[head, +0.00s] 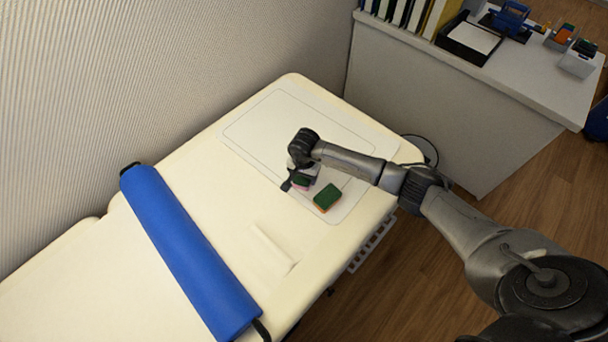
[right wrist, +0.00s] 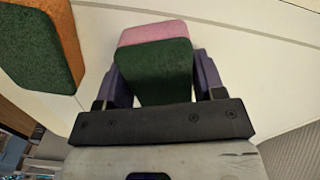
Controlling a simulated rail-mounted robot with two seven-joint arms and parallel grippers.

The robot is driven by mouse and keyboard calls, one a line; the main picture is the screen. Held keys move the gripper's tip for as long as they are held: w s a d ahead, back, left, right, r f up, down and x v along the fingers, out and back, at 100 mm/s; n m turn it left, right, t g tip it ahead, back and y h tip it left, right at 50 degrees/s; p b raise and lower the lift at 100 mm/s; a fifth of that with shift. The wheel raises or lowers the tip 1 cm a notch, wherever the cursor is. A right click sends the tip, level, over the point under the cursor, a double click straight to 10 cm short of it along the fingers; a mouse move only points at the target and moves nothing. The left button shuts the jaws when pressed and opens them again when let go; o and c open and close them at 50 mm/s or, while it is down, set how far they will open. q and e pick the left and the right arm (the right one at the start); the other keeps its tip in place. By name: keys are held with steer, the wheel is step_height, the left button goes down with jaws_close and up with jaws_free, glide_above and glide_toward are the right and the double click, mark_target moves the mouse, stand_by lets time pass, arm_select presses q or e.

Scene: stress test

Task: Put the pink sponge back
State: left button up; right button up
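The pink sponge, pink with a dark green layer, lies at my right gripper, low at the white mat; the gripper partly hides it in the head view (head: 302,181). In the right wrist view the sponge (right wrist: 154,68) sits between the two fingers of my right gripper (right wrist: 163,82), its green face toward the camera. The fingers are spread wide on either side of it. I cannot tell whether they press on it or whether it is lifted. My left gripper is not in view.
An orange sponge with a green layer (head: 327,197) lies close beside, right of the gripper; it also shows in the right wrist view (right wrist: 42,42). A blue roll (head: 187,250) lies across the cream padded table (head: 130,285). The mat (head: 270,120) is clear toward the back.

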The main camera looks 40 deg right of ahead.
steer(key=o, duration=0.4)
steer(key=shift+c, duration=0.2)
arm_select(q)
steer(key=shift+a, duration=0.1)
